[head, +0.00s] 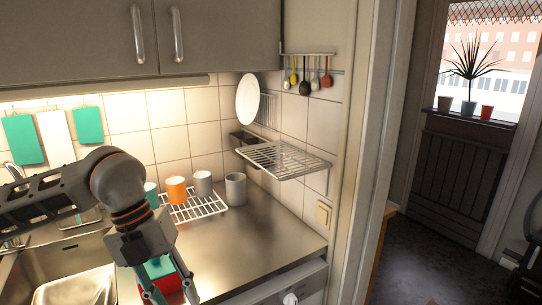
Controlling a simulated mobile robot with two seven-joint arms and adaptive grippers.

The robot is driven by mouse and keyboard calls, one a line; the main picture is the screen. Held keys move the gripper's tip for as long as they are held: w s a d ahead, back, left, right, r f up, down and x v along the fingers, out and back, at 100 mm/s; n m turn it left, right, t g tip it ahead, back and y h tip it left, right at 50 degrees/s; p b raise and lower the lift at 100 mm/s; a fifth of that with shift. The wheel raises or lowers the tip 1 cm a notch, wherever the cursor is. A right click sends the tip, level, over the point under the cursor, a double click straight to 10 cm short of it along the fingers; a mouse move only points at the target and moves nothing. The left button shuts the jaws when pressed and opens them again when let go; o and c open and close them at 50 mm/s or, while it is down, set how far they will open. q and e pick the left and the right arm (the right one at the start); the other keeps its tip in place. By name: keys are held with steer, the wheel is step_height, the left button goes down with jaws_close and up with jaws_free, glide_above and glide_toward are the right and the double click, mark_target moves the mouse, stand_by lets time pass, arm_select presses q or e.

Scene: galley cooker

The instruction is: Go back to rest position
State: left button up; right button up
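My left arm comes in from the left over the sink and bends down at the wrist. My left gripper (172,288) points down at the bottom of the head view, with its two fingers spread apart. A red thing with a teal top (163,282) shows behind and between the fingers; I see no clear grip on it, and part of it is hidden by the gripper. My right gripper is not in view.
A white wire rack (207,207) on the counter is near an orange cup (176,190) and grey mugs (235,189). A wall rack (283,160) juts out above. The sink (80,287) is at lower left. The counter's right part is clear. A doorway is at right.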

arm_select(q)
steer(key=s+d+f+m+g+h, duration=0.15)
steer(key=s+d+h, duration=0.25)
steer(key=d, duration=0.4)
steer(key=s+d+m+g+h, duration=0.1)
steer(key=s+d+g+h, duration=0.2)
steer(key=d, duration=0.5)
steer(key=d+r+n+t+h, duration=0.35)
steer(key=d+r+h, duration=0.35)
steer(key=h, duration=0.3)
steer(key=w+a+f+n+t+y, duration=0.4)
steer(key=w+a+f+n+t, duration=0.25)
steer(key=n+t, duration=0.35)
steer(key=w+a+f+n+t+y, duration=0.45)
steer(key=f+n+t, duration=0.4)
steer(key=n, duration=0.25)
steer(key=s+a+f+n+g+y, duration=0.1)
steer(key=s+a+f+n+y, duration=0.1)
steer(key=f, duration=0.7)
steer(key=s+a+f+n+g+y, duration=0.2)
steer(key=s+a+f+n+y, duration=0.1)
steer(key=s+a+f, duration=0.4)
steer(key=s+a+f+n+g+y, duration=0.2)
steer(key=s+a+f+n+y, duration=0.1)
steer(key=f, duration=0.8)
steer(key=shift+s+a+f+y, duration=0.3)
steer(key=shift+s+a+y, duration=0.25)
steer(key=shift+s+a, duration=0.65)
